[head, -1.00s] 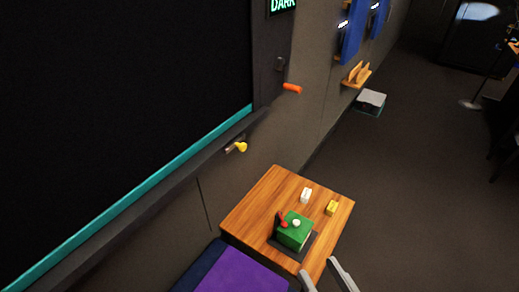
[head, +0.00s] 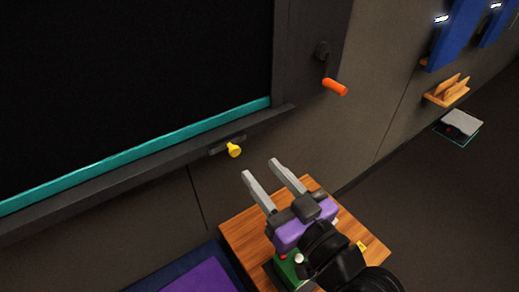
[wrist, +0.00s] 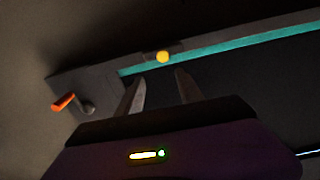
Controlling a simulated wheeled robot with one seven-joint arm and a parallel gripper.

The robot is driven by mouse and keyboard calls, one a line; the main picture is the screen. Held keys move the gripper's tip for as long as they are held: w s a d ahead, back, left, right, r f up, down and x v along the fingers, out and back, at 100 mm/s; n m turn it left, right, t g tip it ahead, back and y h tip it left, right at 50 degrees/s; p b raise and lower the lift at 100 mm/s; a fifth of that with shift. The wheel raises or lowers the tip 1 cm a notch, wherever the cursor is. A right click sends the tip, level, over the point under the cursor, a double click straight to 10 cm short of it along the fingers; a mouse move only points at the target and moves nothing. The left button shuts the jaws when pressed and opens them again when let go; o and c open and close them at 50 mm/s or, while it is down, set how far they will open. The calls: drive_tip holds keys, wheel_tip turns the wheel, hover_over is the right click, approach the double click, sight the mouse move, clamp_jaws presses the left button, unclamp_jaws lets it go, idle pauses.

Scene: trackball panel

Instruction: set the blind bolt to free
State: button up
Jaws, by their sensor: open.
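The bolt's yellow knob (head: 234,150) sticks out from a dark slotted plate (head: 222,146) under the window sill. The knob also shows in the wrist view (wrist: 162,57), beyond the fingertips and roughly between their lines. My gripper (head: 260,168) is open and empty. In the head view it is to the right of the knob and slightly below it, apart from it, with its two grey fingers pointing up and left. No marking on the bolt plate can be read.
An orange-handled crank (head: 335,86) sticks out from the frame to the right of the knob. A wooden table (head: 240,235) with a green box (head: 286,272) lies beneath my arm. A wooden wall rack (head: 447,92) is farther right.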

sight(236, 152)
drive_tip(key=shift+n+g, duration=0.3)
drive_tip(key=shift+n, duration=0.1)
drive_tip(key=shift+s+a+f+p+x, duration=0.1)
drive_tip(key=shift+a+f+p+x, duration=0.1)
drive_tip(key=shift+x, duration=1.1)
drive_tip(key=shift+s+a+f+p+x, duration=0.1)
drive_tip(key=shift+p+x, duration=0.1)
drive_tip(key=shift+x, duration=1.1)
drive_tip(key=shift+s+a+f+p+x, duration=0.1)
drive_tip(key=shift+f+p+x, duration=0.1)
drive_tip(key=shift+x, duration=1.1)
drive_tip(key=shift+c, duration=0.4)
clamp_jaws()
